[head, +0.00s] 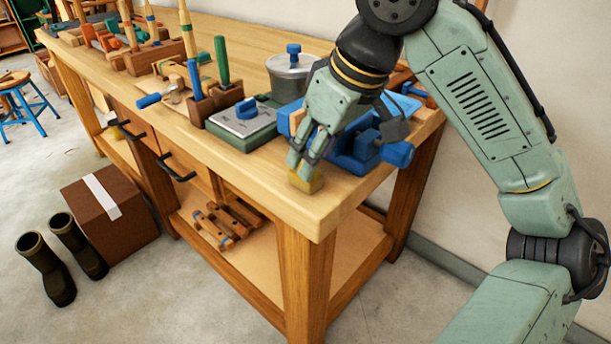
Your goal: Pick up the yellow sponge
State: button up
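The yellow sponge (306,180) sits on the workbench top near its front right corner. It is small and partly hidden behind my fingers. My gripper (304,166) points down at the sponge from above, with its fingertips at the sponge's upper part. The fingers seem to reach around or onto it, but I cannot tell whether they are closed on it. The sponge appears to rest on the wood, close to the bench edge.
A blue vise (362,150) stands close right of my gripper. A sharpening stone block (243,122), a grey metal pot (290,72) and wooden tool holders (213,100) stand to the left. A cardboard box (110,212) and boots (47,268) are on the floor. Bare bench top lies left of the sponge.

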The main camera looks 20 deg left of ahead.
jog(key=shift+x, duration=1.95)
jog(key=shift+c, duration=0.5)
jog(key=c, duration=0.6)
jog(key=shift+r, duration=0.1)
jog(key=shift+r, duration=0.55)
notch_tip(320, 180, up, 2)
jog(key=shift+r, duration=0.15)
jog(key=s+a+r+b, duration=0.1)
jog(key=s+a, duration=0.9)
jog(key=s, duration=0.2)
jog(key=shift+s+a+r, duration=0.15)
jog(key=shift+a+r, duration=0.05)
jog(key=shift+r, duration=0.05)
